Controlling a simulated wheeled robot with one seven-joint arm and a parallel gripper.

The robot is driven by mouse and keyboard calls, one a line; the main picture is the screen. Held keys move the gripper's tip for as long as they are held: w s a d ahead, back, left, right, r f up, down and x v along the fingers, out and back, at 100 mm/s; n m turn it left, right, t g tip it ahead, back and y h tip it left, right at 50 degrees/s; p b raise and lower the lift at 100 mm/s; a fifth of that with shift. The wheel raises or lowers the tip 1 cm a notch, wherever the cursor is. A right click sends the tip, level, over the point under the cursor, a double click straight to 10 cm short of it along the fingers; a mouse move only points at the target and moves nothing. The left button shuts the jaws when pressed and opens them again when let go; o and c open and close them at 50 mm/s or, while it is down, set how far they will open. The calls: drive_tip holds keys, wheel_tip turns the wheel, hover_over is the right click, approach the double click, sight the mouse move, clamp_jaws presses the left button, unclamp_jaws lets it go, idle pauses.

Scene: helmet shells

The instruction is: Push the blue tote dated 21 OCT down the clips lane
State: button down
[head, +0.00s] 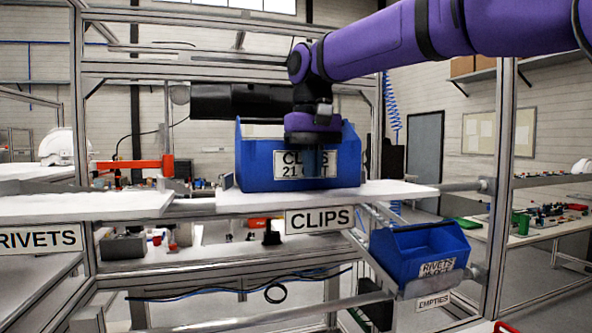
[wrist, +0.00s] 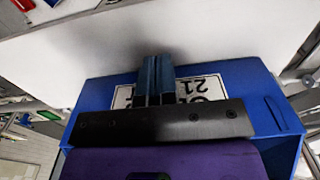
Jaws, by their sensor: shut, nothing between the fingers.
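The blue tote (head: 252,178) stands upright on the white shelf above the CLIPS sign. Its front label (head: 290,164) reads CLIPS with "21" below and the rest of the date hidden behind my fingers. My gripper (head: 312,165) is shut and points down in front of the tote's label face, holding nothing. In the wrist view the blue tote (wrist: 265,110) fills the lower part with its label upside down, and the shut fingers (wrist: 156,80) overlap the label. I cannot tell whether they touch the tote.
The CLIPS sign (head: 319,219) hangs under the white shelf (head: 395,192). A RIVETS sign (head: 38,239) is on the shelf at left. Another blue tote labelled RIVETS (head: 405,245) sits tilted lower right, above an EMPTIES sign (head: 432,302). A metal upright (head: 503,170) stands right of the shelf.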

drive_tip(key=shift+w+a+f, duration=0.15)
drive_tip(key=shift+w+a, duration=0.05)
drive_tip(key=shift+w, duration=0.55)
drive_tip(key=shift+w+a+f, duration=0.1)
drive_tip(key=shift+w+a, duration=0.1)
drive_tip(key=shift+w, duration=0.55)
drive_tip(key=shift+w+a+f, duration=0.15)
drive_tip(key=shift+w+a, duration=0.05)
drive_tip(key=shift+w, duration=0.55)
drive_tip(key=shift+s+r, duration=0.15)
drive_tip(key=shift+r, duration=0.6)
wheel_tip(320, 180, up, 7)
drive_tip(key=s, duration=0.2)
drive_tip(key=shift+s+d, duration=0.3)
drive_tip(key=shift+d, duration=0.05)
drive_tip(key=s+d+f+m+t, duration=0.1)
drive_tip(key=s+d+f, duration=0.4)
drive_tip(key=d, duration=0.4)
drive_tip(key=s+d+f+m+t, duration=0.1)
drive_tip(key=s+d+f+t, duration=0.1)
drive_tip(key=s+d, duration=0.55)
drive_tip(key=s+d+f+t, duration=0.1)
drive_tip(key=s+d+f, duration=0.4)
drive_tip(key=s+f, duration=0.2)
drive_tip(key=s+d+f+m+t, duration=0.1)
drive_tip(key=s+d+f, duration=0.4)
drive_tip(key=s+f, duration=0.2)
wheel_tip(320, 180, down, 2)
drive_tip(key=shift+s+d+f, duration=0.25)
drive_tip(key=shift+d, duration=0.05)
